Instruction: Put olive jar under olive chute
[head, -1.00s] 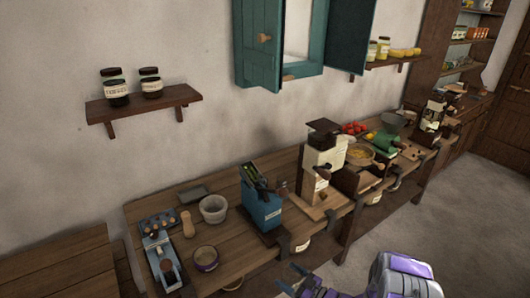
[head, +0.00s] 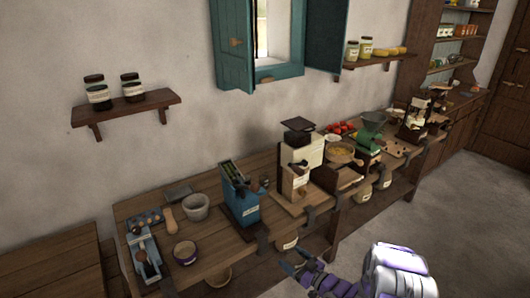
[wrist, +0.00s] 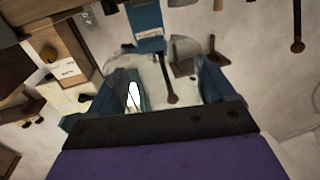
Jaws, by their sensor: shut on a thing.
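My gripper (head: 294,259) is in front of the bench's front edge, low in the head view. In the wrist view its teal fingers (wrist: 172,92) are shut on a clear glass jar (wrist: 155,75); the jar's label is not readable. A blue dispenser (head: 240,198) with green pieces in its open top stands on the bench, left of and above my gripper. In the wrist view its blue front with a white label (wrist: 148,38) shows just beyond the jar. A pale-labelled jar (head: 287,242) shows just above my fingertips in the head view; I cannot tell whether it is the held one.
A cream grinder (head: 297,160) stands right of the blue dispenser, with a wooden bowl (head: 341,153) and a green machine (head: 371,135) further right. Open floor (head: 440,215) lies before the bench.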

